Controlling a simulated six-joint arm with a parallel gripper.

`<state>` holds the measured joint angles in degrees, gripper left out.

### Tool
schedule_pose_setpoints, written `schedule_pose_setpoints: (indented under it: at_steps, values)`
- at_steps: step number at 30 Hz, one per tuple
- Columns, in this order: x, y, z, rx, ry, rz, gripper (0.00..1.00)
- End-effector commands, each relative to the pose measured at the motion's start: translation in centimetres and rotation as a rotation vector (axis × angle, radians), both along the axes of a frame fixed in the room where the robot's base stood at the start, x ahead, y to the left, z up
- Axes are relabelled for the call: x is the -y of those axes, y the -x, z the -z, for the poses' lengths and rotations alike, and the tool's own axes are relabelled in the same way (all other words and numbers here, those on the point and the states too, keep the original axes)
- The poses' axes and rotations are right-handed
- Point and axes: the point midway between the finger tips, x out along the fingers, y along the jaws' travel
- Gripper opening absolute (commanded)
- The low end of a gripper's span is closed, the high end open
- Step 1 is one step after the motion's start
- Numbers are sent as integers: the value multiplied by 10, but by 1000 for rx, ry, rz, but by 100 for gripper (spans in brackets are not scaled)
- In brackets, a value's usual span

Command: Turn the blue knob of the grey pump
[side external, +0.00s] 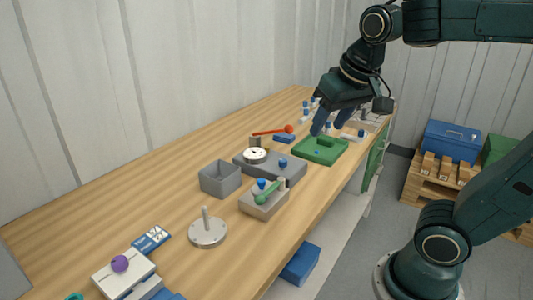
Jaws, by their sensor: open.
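The grey pump (291,177) is a low grey block on the wooden bench, near the middle of the view. It carries a round white dial (255,155) at its left. A small blue knob (283,163) stands on its top at the right; which way it is turned is too small to tell. My gripper (330,128) is open and empty, pointing down over the green tray, to the right of the pump and apart from the knob.
The green tray (337,152) lies right of the pump. A red-tipped lever (289,129) stands behind. An open grey box (220,179), a block with a green handle (267,194) and a round metal base with a post (207,232) stand nearer. Bare bench lies at left.

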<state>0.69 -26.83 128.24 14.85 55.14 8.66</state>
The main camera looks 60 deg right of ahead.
Motion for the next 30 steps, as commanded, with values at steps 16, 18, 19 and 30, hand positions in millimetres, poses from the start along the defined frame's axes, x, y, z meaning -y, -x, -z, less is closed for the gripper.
schedule_pose_setpoints:
  at_steps: [16, 18, 19, 30]
  values:
    - [58, -99, -15, -62, -25, 604, 49]
    - [64, -111, -13, -65, -27, 683, 49]
    - [67, -116, -12, -66, -27, 716, 49]
    - [91, -171, 16, -69, -32, 1128, 49]
